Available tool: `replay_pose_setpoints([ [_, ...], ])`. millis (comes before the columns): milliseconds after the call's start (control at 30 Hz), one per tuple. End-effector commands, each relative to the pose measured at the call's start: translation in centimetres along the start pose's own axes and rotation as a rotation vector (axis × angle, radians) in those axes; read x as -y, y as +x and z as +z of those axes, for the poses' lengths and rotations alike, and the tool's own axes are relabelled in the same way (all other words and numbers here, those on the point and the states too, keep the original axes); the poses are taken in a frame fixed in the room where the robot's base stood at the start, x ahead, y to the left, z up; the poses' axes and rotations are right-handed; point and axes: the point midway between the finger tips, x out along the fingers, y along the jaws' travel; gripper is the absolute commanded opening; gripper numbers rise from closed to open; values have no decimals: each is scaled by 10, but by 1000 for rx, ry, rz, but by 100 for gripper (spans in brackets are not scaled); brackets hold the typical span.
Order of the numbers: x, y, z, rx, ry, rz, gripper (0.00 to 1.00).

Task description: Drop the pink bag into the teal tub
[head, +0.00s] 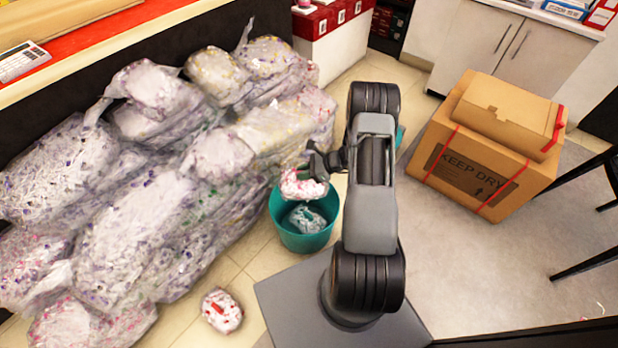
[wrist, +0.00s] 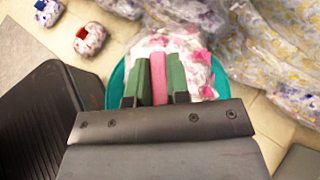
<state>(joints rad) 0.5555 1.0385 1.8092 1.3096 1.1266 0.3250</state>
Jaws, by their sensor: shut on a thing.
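The pink bag (head: 303,186), a clear bag of white and pink shreds, hangs from my gripper (head: 316,166) in the head view. My gripper is shut on the bag, over the back part of the teal tub (head: 284,235). In the wrist view, the green fingers of my gripper (wrist: 159,80) pinch a pink part at the top of the bag (wrist: 195,55). The tub's rim (wrist: 118,82) shows beneath and around the bag. A grey-teal bag (head: 306,219) lies inside the tub. The held bag hides part of the tub's far rim.
Large clear sacks of shreds (head: 150,200) are heaped left of the tub. A small red-marked bag (head: 222,311) lies on the floor in front. Cardboard boxes (head: 475,165) stand to the right. A teal thing (head: 400,135) is mostly hidden behind my arm.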

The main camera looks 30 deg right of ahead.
Motion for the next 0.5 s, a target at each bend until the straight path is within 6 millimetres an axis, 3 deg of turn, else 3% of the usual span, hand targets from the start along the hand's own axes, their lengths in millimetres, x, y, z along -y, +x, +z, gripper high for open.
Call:
replay_pose_setpoints([
  [200,-11,-3,-31,1,-37,69,0],
  [500,-13,5,-52,0,-43,78,0],
])
